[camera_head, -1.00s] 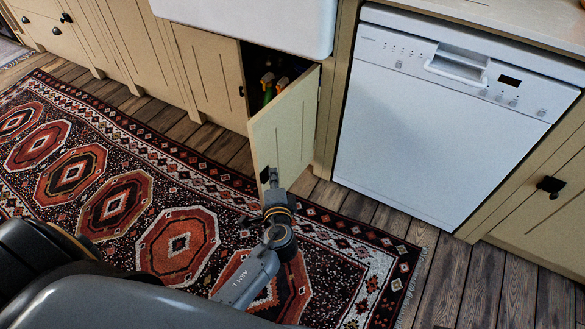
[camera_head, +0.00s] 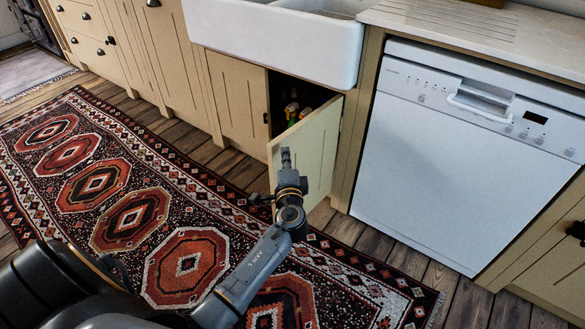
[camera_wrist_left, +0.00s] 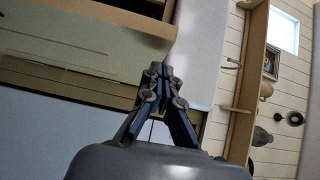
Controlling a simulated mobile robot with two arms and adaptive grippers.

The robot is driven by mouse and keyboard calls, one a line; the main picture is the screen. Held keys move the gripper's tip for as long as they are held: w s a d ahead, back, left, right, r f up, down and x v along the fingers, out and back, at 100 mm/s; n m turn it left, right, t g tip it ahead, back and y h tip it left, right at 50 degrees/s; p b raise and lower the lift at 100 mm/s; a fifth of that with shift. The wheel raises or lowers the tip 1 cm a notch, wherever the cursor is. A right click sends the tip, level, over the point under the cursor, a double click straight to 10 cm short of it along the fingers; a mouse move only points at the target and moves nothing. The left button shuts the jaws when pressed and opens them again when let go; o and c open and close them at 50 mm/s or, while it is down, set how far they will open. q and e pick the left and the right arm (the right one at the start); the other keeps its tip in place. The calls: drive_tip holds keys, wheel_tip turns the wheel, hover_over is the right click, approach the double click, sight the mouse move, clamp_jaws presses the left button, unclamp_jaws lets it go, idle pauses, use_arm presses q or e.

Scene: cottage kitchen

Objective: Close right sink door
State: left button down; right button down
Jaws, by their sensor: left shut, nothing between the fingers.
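The right sink door (camera_head: 318,150) is a cream panel below the white sink (camera_head: 280,35). It stands partly open, hinged at its right side, with its free edge swung out towards me. My left gripper (camera_head: 286,153) is shut and empty, upright in front of the door's outer face near that free edge. I cannot tell whether it touches the door; it hides part of the panel. The left wrist view also shows the closed fingers (camera_wrist_left: 158,75). My right gripper is not in view.
Bottles (camera_head: 292,112) stand inside the dark cabinet opening. The left sink door (camera_head: 238,100) is closed. A white dishwasher (camera_head: 455,150) is right of the open door. A patterned rug (camera_head: 130,215) lies on the wooden floor (camera_head: 470,300).

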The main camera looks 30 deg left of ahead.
use_arm(q)
drive_tip(key=shift+w+a, duration=0.15)
drive_tip(key=shift+a, duration=0.8)
drive_tip(key=shift+a, duration=0.1)
